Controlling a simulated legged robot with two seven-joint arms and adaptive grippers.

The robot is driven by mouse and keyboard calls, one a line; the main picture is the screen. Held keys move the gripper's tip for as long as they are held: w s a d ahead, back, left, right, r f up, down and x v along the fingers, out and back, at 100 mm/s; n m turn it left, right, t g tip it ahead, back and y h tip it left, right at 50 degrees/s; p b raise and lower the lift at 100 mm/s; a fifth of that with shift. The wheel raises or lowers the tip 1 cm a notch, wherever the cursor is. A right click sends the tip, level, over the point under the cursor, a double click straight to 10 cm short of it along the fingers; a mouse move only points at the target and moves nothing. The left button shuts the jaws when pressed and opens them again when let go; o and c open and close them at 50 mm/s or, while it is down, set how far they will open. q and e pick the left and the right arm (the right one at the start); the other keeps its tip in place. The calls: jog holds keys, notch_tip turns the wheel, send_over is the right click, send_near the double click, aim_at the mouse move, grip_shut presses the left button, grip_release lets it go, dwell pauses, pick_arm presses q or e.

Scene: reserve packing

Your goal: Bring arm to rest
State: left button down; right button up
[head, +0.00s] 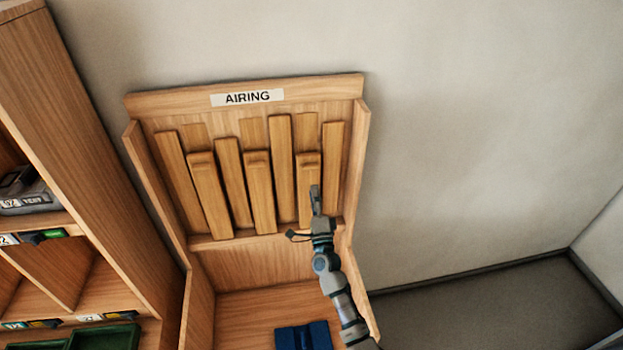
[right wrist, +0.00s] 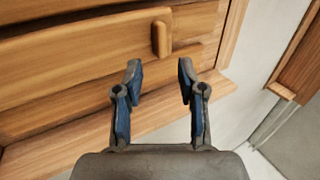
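My right arm reaches up from the bottom of the head view. Its gripper (head: 314,205) is in front of the lower right part of the wooden airing rack (head: 363,140). In the right wrist view the two blue-padded fingers of the right gripper (right wrist: 158,80) stand apart with nothing between them. Just beyond the fingertips is a wooden slat with a small raised block (right wrist: 161,38); I see no contact. My left gripper is in neither view.
The rack carries an AIRING label (head: 247,97) and several upright slats. A dark blue object (head: 303,337) lies on its lower shelf. A wooden shelf unit (head: 85,140) with a grey device (head: 25,192) and green trays (head: 105,338) stands left. Bare wall is right.

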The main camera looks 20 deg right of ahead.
jog(key=shift+v, duration=1.25)
jog(key=shift+w+d+f, duration=0.1)
jog(key=shift+w+f, duration=0.05)
